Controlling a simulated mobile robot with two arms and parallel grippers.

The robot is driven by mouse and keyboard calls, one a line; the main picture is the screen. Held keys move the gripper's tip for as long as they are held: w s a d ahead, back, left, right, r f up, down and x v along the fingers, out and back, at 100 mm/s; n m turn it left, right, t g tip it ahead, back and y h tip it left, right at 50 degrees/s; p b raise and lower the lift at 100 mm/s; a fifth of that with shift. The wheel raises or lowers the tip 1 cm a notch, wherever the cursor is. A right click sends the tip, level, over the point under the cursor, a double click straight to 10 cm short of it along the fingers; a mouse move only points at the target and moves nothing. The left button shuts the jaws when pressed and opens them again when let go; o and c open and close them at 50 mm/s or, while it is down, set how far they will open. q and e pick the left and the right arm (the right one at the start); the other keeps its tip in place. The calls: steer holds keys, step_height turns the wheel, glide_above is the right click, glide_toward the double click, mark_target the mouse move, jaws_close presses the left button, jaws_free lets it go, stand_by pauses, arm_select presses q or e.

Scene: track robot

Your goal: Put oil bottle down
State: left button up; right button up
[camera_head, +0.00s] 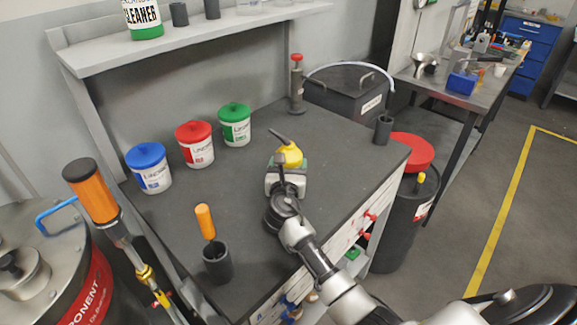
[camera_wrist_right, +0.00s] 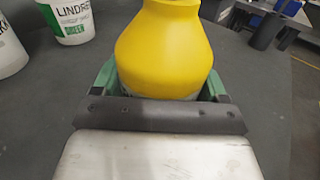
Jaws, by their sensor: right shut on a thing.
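The oil bottle (camera_head: 291,154) is yellow with a dark spout and stands upright over the dark workbench top (camera_head: 240,190). My right gripper (camera_head: 287,170) is shut on it from the front. In the right wrist view the yellow bottle (camera_wrist_right: 165,50) fills the middle, with the green fingers of my right gripper (camera_wrist_right: 163,85) on both sides of it. The bottle's lower part is hidden by the gripper, so I cannot tell whether its base touches the bench. My left gripper is not in view.
Blue (camera_head: 149,168), red (camera_head: 195,144) and green-lidded (camera_head: 235,124) tubs stand on the bench's left and back. A dark cup (camera_head: 217,262) with an orange-handled tool stands at front left. Another dark cup (camera_head: 383,129) is near the right edge. Bench around the bottle is clear.

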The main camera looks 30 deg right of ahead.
steer(key=o, duration=1.1)
steer(key=shift+f, duration=0.1)
steer(key=shift+o, duration=0.5)
steer(key=v, duration=1.2)
steer(key=shift+r, duration=0.2)
